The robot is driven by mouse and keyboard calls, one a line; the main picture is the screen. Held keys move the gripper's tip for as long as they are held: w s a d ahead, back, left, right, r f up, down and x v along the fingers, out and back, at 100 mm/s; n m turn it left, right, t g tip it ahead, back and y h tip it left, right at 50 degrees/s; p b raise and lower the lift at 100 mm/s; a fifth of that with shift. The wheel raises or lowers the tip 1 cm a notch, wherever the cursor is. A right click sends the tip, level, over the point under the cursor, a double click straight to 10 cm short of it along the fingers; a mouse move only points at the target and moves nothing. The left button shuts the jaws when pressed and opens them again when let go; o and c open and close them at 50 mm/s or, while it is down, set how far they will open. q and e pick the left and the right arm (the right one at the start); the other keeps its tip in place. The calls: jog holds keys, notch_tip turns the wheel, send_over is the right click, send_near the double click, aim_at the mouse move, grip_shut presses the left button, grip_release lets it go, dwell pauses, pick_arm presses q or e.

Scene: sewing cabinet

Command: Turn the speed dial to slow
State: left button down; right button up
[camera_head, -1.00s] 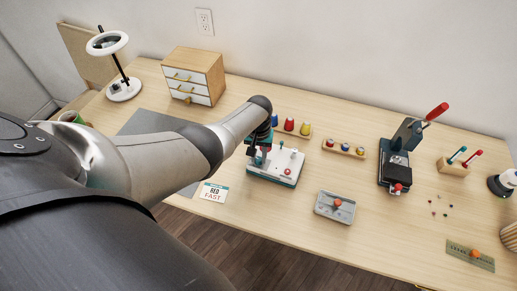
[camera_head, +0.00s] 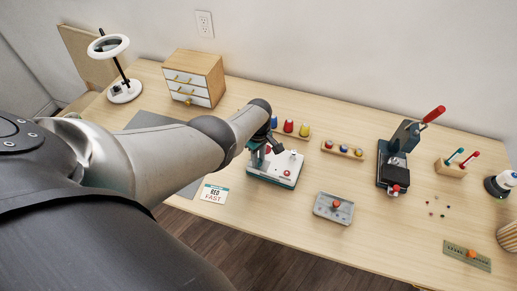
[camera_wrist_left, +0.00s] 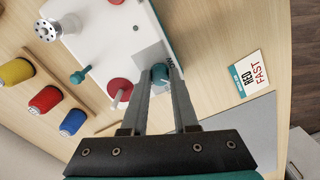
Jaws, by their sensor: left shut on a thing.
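The white sewing machine (camera_head: 284,158) with a teal base stands on the table in the head view, partly hidden by my left arm. In the left wrist view its white top (camera_wrist_left: 112,35) lies at the upper left. A small teal dial (camera_wrist_left: 160,72) sits on a grey plate with dark lettering too small to read. My left gripper (camera_wrist_left: 160,82) has its two fingers on either side of this dial and is shut on it. The left gripper (camera_head: 262,153) also shows over the machine's left end in the head view. My right gripper is out of view.
A card reading "RED FAST" (camera_head: 213,194) lies left of the machine. Red, yellow and blue spools (camera_head: 289,127) stand behind it. A grey box with an orange knob (camera_head: 334,207) is at front right. A red-handled press (camera_head: 397,160) stands farther right.

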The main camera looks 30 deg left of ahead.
pick_arm(q)
jog(key=n, duration=0.4)
jog(key=shift+n, duration=2.6)
jog(key=shift+a, duration=0.1)
jog(key=c, duration=0.7)
grip_release()
jog(key=shift+r, duration=0.15)
jog(key=shift+r+p, duration=0.65)
jog(key=shift+p, duration=0.1)
jog(key=shift+r+p, duration=4.8)
jog(key=shift+r, duration=2.05)
